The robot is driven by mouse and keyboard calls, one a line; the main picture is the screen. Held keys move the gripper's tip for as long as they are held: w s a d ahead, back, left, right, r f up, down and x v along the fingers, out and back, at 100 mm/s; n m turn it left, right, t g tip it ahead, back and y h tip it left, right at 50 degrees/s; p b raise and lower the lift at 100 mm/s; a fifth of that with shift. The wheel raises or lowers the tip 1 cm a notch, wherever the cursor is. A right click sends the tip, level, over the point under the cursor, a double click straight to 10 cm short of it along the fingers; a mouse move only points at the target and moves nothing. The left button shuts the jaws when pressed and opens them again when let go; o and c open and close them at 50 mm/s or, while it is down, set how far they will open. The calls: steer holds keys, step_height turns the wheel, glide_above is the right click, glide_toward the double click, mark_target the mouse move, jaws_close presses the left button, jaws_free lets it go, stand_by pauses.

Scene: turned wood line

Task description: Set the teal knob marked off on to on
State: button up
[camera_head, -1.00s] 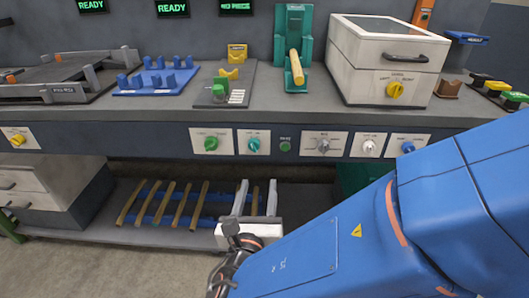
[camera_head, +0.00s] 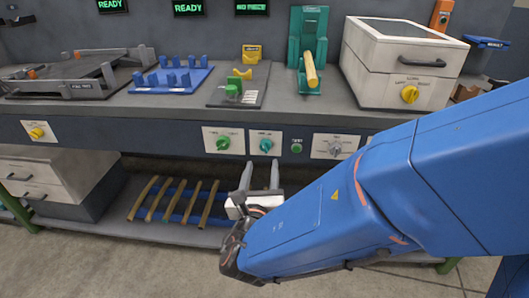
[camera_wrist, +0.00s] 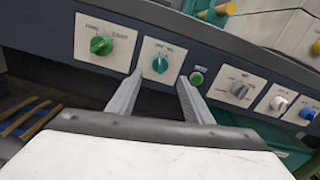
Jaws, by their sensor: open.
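The teal knob (camera_head: 266,146) sits on a small white plate on the dark front panel of the bench. It also shows in the wrist view (camera_wrist: 160,64), upper middle, with small print above it that I cannot read surely. Its pointer setting is too small to tell. My gripper (camera_head: 260,170) is just below the knob in the head view, its two grey fingers spread and pointing at the panel. In the wrist view my gripper (camera_wrist: 161,80) is open and empty, with the left fingertip overlapping the plate's lower left and the right one to the lower right of the knob.
A green knob (camera_head: 223,142) is left of the teal one. A green button (camera_head: 297,148) and a grey knob (camera_head: 335,148) are to the right. A blue knob (camera_wrist: 307,113) is farther right. Below is a shelf with wooden sticks (camera_head: 175,204). The bench top overhangs above.

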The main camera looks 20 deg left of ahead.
mark_target(265, 150)
steer(key=x, duration=0.8)
steer(key=c, duration=1.1)
